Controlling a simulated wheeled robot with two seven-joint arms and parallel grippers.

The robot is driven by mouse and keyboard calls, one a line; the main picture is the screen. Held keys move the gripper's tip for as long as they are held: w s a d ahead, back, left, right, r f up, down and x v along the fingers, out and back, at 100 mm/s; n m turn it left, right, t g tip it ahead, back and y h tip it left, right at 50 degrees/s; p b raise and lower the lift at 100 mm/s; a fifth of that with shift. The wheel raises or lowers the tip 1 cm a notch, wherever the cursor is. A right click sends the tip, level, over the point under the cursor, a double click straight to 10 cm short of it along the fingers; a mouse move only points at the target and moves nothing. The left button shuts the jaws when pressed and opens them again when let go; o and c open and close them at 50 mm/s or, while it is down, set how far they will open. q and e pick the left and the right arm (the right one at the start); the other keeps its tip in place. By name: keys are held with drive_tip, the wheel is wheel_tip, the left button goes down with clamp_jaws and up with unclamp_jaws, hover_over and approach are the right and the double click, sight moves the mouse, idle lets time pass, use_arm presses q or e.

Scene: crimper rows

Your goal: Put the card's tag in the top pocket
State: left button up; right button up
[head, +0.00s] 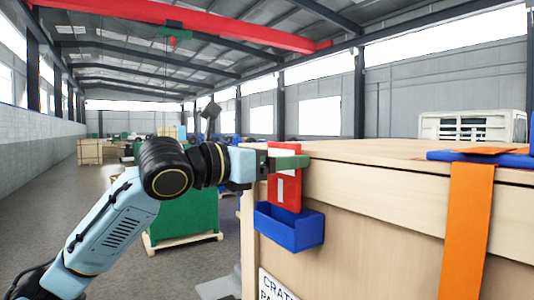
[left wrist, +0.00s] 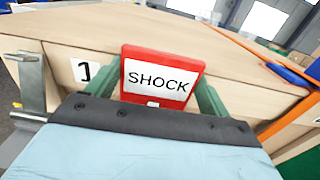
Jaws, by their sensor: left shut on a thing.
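A red tag with a white panel (head: 285,190) is held by my left gripper (head: 287,162) at the crate's near left corner. In the left wrist view the tag (left wrist: 160,98) reads "SHOCK" and sits between the two green fingers (left wrist: 152,100), which are shut on it. A blue open-topped pocket (head: 293,232) is fixed to the crate's side, just below the tag. The tag's lower end overlaps the pocket's back rim in the picture; I cannot tell whether it is inside. A white card (head: 276,287) reading "CRATE PA…" shows lower down, cut off by the frame. My right gripper is not in view.
The wooden crate (head: 380,215) fills the right side. An orange strap (head: 468,230) and a blue piece (head: 500,158) lie over its edge. In the left wrist view a metal bracket (left wrist: 31,82) stands at the crate's left. A green box (head: 188,215) stands on the floor behind.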

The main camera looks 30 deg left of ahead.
sight(280, 188)
use_arm(q)
wheel_tip(280, 188, down, 3)
drive_tip(key=shift+s+a+f+b, duration=0.1)
drive_tip(key=shift+b, duration=0.7)
drive_tip(key=shift+f+b, duration=0.45)
drive_tip(key=shift+f, duration=0.2)
drive_tip(key=shift+f, duration=0.35)
drive_tip(key=o, duration=1.1)
drive_tip(key=shift+s, duration=0.1)
